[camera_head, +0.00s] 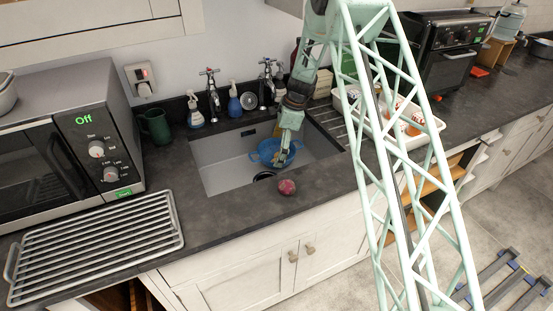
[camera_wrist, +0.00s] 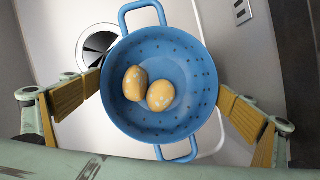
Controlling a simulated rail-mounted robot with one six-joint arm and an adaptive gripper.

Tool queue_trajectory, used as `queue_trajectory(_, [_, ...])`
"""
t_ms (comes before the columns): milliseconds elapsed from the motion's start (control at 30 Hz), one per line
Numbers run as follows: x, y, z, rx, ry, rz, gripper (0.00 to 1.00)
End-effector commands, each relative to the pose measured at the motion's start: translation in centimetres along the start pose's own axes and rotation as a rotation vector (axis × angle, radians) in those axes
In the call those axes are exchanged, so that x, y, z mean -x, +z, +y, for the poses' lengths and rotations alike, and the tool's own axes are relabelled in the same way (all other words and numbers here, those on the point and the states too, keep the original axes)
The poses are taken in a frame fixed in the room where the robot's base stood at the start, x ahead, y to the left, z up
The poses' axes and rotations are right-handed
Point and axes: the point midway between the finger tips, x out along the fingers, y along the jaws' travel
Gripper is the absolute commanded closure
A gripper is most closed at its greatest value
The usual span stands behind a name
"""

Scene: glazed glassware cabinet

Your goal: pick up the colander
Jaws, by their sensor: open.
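The blue colander (camera_head: 266,149) sits in the sink (camera_head: 215,165) in the head view. In the wrist view the colander (camera_wrist: 190,60) fills the middle, with a loop handle at the top and another at the bottom. Two speckled yellow-brown eggs or potatoes (camera_wrist: 160,96) lie inside it. My gripper (camera_head: 284,154) reaches down into the sink at the colander. In the wrist view the open fingers (camera_wrist: 168,100) stand on the left and right sides of the bowl. Whether they touch its rim I cannot tell.
The sink drain (camera_wrist: 98,45) is beside the colander. A dark red round item (camera_head: 287,187) lies on the front counter edge. Taps (camera_head: 211,92) and soap bottles (camera_head: 234,101) stand behind the sink. A white tray (camera_head: 425,133) is to the right, a wire rack (camera_head: 95,245) to the left.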

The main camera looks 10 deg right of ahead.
Motion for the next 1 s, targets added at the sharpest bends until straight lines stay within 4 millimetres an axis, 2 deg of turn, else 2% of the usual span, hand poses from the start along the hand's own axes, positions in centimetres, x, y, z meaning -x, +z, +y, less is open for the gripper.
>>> queue_trajectory(300, [0.00,0.01,0.00,0.000,0.000,0.000,0.01])
queue_trajectory(600, [0.05,0.03,-0.03,0.000,-0.001,0.000,0.27])
queue_trajectory(1000, [0.38,0.12,-0.03,0.000,0.000,0.000,0.27])
